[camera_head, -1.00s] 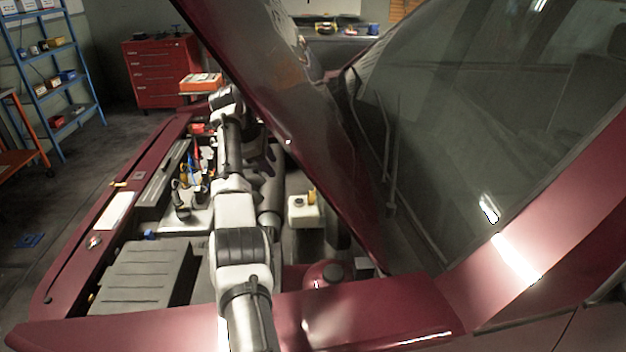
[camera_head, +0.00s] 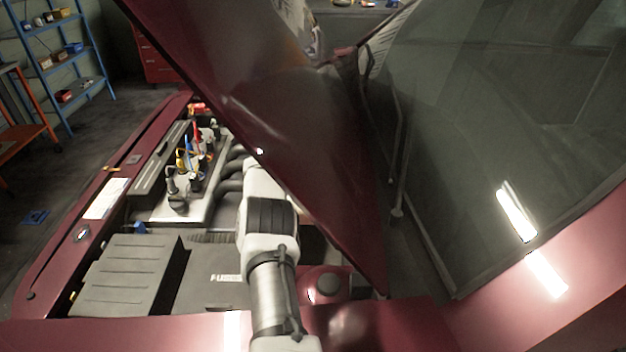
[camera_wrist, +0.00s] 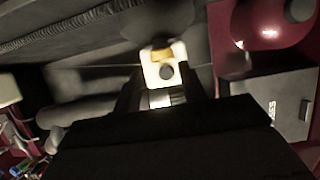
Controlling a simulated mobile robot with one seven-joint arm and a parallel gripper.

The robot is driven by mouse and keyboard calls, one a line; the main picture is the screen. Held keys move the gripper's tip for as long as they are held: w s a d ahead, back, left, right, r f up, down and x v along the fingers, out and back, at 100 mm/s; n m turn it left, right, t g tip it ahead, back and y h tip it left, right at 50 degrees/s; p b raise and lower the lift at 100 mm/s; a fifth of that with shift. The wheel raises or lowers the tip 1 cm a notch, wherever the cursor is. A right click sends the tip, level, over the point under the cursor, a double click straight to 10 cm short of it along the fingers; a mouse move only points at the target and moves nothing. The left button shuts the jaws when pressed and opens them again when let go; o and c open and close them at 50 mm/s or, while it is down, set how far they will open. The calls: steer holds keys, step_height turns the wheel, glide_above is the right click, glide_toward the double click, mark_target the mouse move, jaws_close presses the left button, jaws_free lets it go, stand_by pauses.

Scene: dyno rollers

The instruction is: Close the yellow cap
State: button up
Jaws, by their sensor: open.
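The yellow cap (camera_wrist: 168,52) shows in the wrist view, at the upper edge of a small white reservoir (camera_wrist: 152,73). A dark round opening sits just below the cap on the reservoir's face, and the cap appears to stand off it. My gripper (camera_wrist: 165,95) is open, with its dark fingers at the lower left and lower right of the reservoir. Nothing is held between them. I cannot tell how far the fingertips are from the cap. In the head view the raised hood and my arm hide the gripper, cap and reservoir.
The raised maroon hood (camera_head: 270,110) hangs close above my arm. A black box (camera_head: 125,275) and an engine block with coloured parts (camera_head: 195,175) lie to the left. A maroon dome with a dark top (camera_head: 328,287) is at the right; the windshield (camera_head: 500,130) lies beyond.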

steer(key=x, duration=0.8)
jaws_close()
